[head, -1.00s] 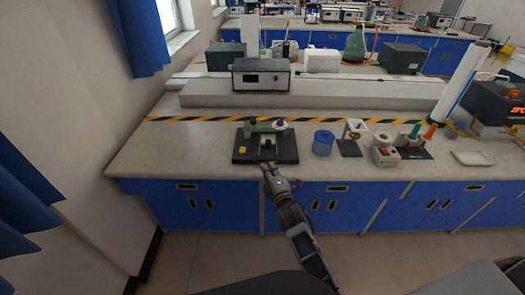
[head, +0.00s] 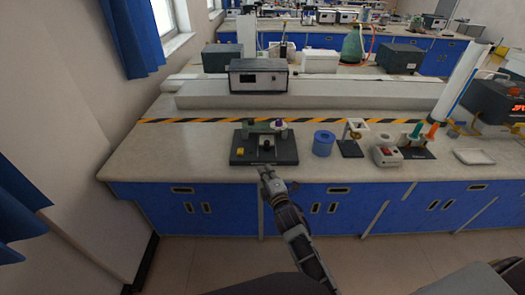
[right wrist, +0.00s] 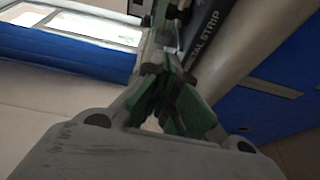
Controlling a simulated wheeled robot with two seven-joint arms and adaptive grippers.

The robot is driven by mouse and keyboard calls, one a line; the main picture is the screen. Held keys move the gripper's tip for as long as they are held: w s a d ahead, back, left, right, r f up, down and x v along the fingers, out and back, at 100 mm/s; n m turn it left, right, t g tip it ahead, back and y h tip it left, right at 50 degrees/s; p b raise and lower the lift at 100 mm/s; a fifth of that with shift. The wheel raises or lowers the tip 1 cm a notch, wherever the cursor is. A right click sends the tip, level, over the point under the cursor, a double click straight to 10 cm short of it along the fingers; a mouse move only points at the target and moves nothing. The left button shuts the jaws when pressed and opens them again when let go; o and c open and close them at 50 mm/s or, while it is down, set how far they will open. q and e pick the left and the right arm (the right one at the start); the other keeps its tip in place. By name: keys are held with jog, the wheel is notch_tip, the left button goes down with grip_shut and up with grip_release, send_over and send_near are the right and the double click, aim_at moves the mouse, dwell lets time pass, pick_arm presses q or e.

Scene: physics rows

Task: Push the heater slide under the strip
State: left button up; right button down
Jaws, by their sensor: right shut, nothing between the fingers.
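The bimetal strip apparatus stands on a black base (head: 243,160) at the front of the bench, in the head view. A greenish strip assembly with a purple-topped post (head: 280,124) spans its upper part. A small dark block at the middle under the strip looks like the heater slide (head: 266,147), but it is too small to be sure. My right gripper (head: 264,169) is shut and empty at the front edge of the base. Contact cannot be told. My left gripper is out of view.
A blue cylinder (head: 323,143), a small stand with a ring (head: 352,140) and a grey red-topped device (head: 386,156) stand right of the base. A striped tape line (head: 200,121) runs behind. The bench left of the base is clear.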

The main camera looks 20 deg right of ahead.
jog(key=shift+w+a+f, duration=0.1)
jog(key=shift+w, duration=2.35)
jog(key=shift+w+a, duration=0.1)
jog(key=shift+w, duration=2.3)
jog(key=shift+w+d+f, duration=0.1)
jog(key=shift+w+d, duration=1.3)
jog(key=shift+w, duration=0.1)
